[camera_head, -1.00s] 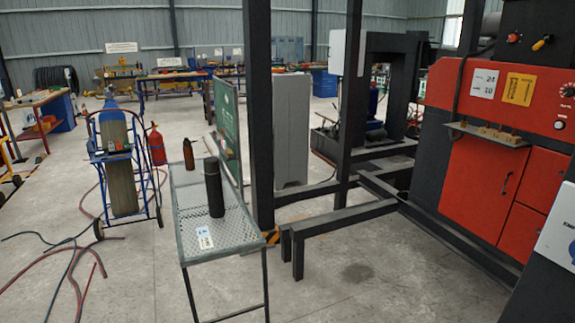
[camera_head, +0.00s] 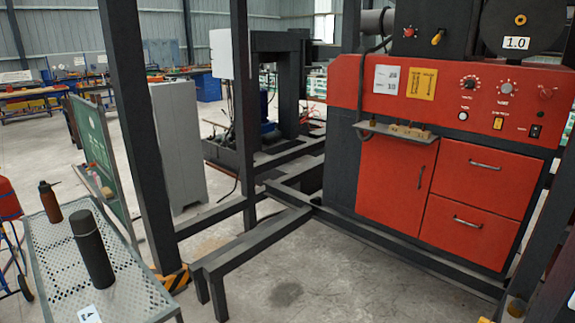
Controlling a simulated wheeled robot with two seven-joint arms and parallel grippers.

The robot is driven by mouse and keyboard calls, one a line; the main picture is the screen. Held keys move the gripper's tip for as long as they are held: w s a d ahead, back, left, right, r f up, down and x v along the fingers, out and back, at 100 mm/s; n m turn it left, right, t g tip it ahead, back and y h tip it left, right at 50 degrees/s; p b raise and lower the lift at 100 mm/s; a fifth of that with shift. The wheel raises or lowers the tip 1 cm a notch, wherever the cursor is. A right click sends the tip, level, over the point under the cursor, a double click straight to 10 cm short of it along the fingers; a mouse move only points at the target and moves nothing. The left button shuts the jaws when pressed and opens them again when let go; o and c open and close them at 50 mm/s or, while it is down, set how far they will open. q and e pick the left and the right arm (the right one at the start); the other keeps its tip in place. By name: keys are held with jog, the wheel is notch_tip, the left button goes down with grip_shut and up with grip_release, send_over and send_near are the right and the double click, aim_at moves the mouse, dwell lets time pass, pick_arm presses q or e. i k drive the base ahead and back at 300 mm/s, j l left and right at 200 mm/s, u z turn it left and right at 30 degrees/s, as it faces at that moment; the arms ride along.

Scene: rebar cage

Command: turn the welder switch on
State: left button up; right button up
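The red and black welding machine (camera_head: 385,185) fills the right half of the head view. Its upper red panel carries round knobs (camera_head: 506,87), small buttons, a yellow rectangular switch (camera_head: 498,123) and a black rocker switch (camera_head: 535,131) at the lower right. A red knob and a yellow knob (camera_head: 437,38) sit on the dark part above. I cannot tell which of these is the welder switch, or whether it is on. Neither of my grippers is in view.
A mesh table (camera_head: 65,265) with a black cylinder (camera_head: 92,248) and a brown bottle (camera_head: 50,202) stands at lower left. Dark frame posts (camera_head: 145,130) and low beams (camera_head: 245,250) stand before the machine. A grey cabinet (camera_head: 179,145) is behind them. Concrete floor is clear at bottom centre.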

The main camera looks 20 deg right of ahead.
aim_at(545, 92)
jog(key=i+z, duration=0.15)
jog(key=z, duration=0.25)
jog(key=i+j+z, duration=0.1)
jog(key=z, duration=0.3)
jog(key=i+j+z, duration=0.15)
jog(key=z, duration=0.25)
jog(key=i+j+z, duration=0.15)
jog(key=z, duration=0.25)
jog(key=i+j+z, duration=0.1)
jog(key=z, duration=0.3)
